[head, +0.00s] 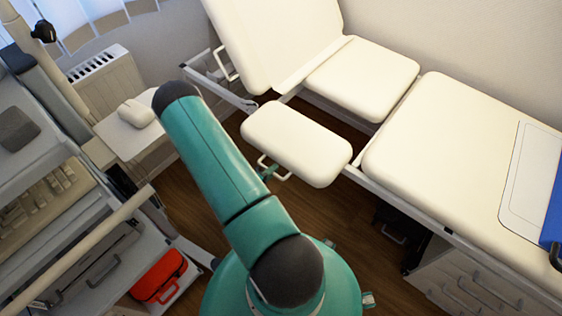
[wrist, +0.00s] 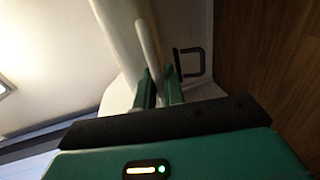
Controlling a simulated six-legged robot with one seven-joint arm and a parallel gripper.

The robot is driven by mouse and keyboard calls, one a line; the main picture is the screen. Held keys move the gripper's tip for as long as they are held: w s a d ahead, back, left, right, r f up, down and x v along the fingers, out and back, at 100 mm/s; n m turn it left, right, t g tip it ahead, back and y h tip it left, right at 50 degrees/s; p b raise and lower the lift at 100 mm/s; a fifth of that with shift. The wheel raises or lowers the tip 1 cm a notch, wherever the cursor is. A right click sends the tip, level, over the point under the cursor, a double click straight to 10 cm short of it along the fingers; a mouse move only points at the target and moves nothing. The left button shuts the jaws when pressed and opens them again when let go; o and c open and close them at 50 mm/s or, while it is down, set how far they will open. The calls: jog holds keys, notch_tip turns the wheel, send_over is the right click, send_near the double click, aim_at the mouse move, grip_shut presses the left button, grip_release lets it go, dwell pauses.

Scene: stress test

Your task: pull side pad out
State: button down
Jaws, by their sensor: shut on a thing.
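The cream side pad (head: 297,143) juts out from the near side of a padded couch, over the wooden floor. A white looped handle (head: 264,163) hangs beneath its near left edge. A small teal part of my gripper (head: 268,174) shows at this handle; the rest is hidden behind my arm. In the wrist view my gripper (wrist: 159,90) has its two green fingers close together around a thin pale bar (wrist: 149,45), which looks like the handle. A wider pale edge (wrist: 118,38) beside it seems to be the pad.
The couch's seat section (head: 362,78) and long section (head: 440,140) lie behind and right. A cart of shelves (head: 60,200) with a red case (head: 158,277) stands left. Drawers (head: 470,285) are lower right. Bare floor (head: 345,215) shows between pad and drawers.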

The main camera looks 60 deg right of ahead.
jog(key=shift+w+a, duration=0.1)
jog(key=shift+a, duration=0.45)
jog(key=c, duration=1.6)
grip_release()
jog(key=shift+v, duration=3.8)
